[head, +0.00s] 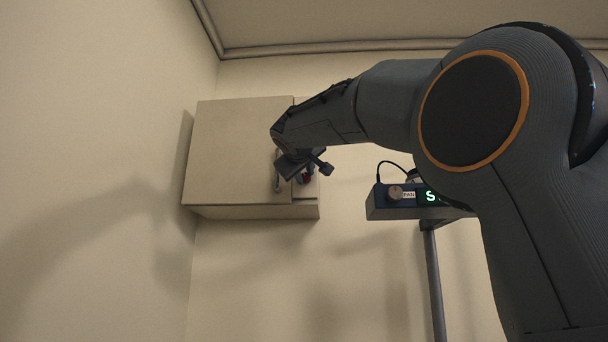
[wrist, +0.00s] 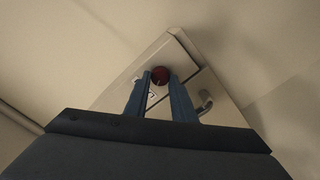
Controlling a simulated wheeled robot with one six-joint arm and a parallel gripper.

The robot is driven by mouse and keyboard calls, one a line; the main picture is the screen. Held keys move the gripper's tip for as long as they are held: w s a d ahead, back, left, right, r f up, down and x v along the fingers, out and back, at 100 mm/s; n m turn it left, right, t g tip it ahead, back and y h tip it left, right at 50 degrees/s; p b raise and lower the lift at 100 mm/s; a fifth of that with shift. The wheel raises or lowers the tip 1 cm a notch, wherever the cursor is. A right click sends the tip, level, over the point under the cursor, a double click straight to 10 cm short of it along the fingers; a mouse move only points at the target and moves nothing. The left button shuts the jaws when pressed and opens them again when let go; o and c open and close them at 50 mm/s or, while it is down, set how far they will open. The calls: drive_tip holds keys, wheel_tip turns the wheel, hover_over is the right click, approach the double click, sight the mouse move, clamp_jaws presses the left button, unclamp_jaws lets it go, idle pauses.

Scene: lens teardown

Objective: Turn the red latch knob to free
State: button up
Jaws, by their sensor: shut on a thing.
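The red latch knob (wrist: 159,75) is a dark red round knob on the front of a beige wall cabinet (head: 238,150). In the wrist view it sits between the tips of my gripper (wrist: 160,82), one blue finger on each side, and the gripper is shut on it. In the head view my gripper (head: 303,172) is at the right part of the cabinet front, and only a small bit of red (head: 306,177) shows behind it. A marking beside the knob is partly hidden by a finger, so I cannot read the knob's setting.
A metal handle (wrist: 205,102) is on the cabinet door close to the knob; it also shows in the head view (head: 277,171). A blue control box (head: 385,202) with a FAN dial and green display stands on a pole (head: 434,285) right of the cabinet.

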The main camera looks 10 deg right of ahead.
drive_tip(key=n+p, duration=0.1)
drive_tip(key=n, duration=0.5)
drive_tip(key=n+p, duration=0.2)
drive_tip(key=n, duration=0.4)
drive_tip(key=shift+f+n+p, duration=0.15)
drive_tip(key=shift+n+p, duration=0.15)
drive_tip(key=shift+n, duration=0.1)
idle(0.3)
drive_tip(key=o, duration=1.1)
drive_tip(key=shift+c, duration=0.2)
drive_tip(key=shift+a, duration=0.1)
drive_tip(key=b+v, duration=0.3)
drive_tip(key=v, duration=0.4)
drive_tip(key=shift+s, duration=0.35)
drive_tip(key=shift+f, duration=0.1)
